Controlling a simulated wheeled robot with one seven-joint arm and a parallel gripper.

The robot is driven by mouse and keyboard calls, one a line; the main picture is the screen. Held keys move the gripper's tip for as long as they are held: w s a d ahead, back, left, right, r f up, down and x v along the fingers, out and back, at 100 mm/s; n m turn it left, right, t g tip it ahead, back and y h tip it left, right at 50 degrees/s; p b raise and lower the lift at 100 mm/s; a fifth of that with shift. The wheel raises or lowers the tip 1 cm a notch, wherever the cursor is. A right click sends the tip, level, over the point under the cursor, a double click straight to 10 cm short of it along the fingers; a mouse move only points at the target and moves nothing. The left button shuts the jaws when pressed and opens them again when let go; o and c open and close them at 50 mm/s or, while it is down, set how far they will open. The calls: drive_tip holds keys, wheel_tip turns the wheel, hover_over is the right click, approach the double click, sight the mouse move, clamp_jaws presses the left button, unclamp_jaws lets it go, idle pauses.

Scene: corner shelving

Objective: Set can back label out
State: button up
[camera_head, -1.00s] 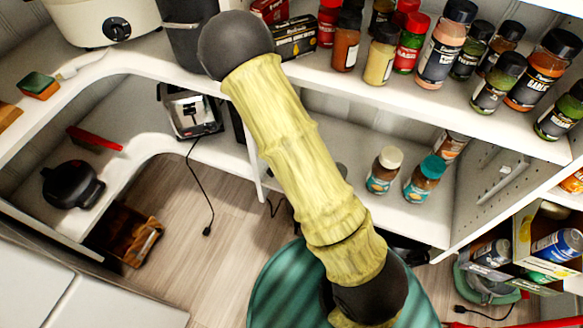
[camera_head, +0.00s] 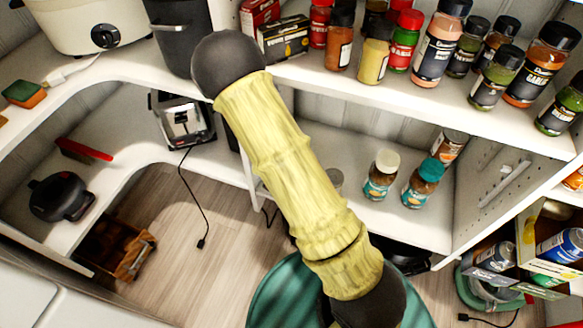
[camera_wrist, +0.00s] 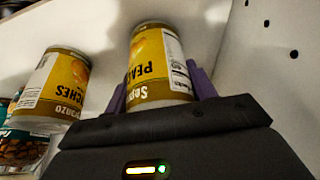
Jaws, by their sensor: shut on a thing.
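In the wrist view, a peach can (camera_wrist: 160,62) with a yellow label stands between the purple fingers of my gripper (camera_wrist: 160,85), which is shut on it. Its lettering reads upside down in this view. A white text panel shows along the can's right side. A second peach can (camera_wrist: 55,85) with the same kind of label is to the left, apart from the held one. In the head view my gripper and the held can are hidden behind my yellow-sleeved arm.
A jar with a teal label (camera_wrist: 22,140) is at the wrist view's left edge. A perforated panel (camera_wrist: 285,60) is close on the right. In the head view, jars (camera_head: 382,175) stand on the lower shelf (camera_head: 345,220); several spice bottles (camera_head: 440,40) line the upper shelf.

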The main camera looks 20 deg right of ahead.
drive_tip(key=shift+w, duration=0.15)
drive_tip(key=shift+a, duration=0.2)
drive_tip(key=shift+d+f, duration=0.2)
drive_tip(key=shift+d, duration=0.15)
drive_tip(key=shift+f, duration=0.1)
drive_tip(key=o, duration=1.4)
drive_tip(key=shift+s+a, duration=0.2)
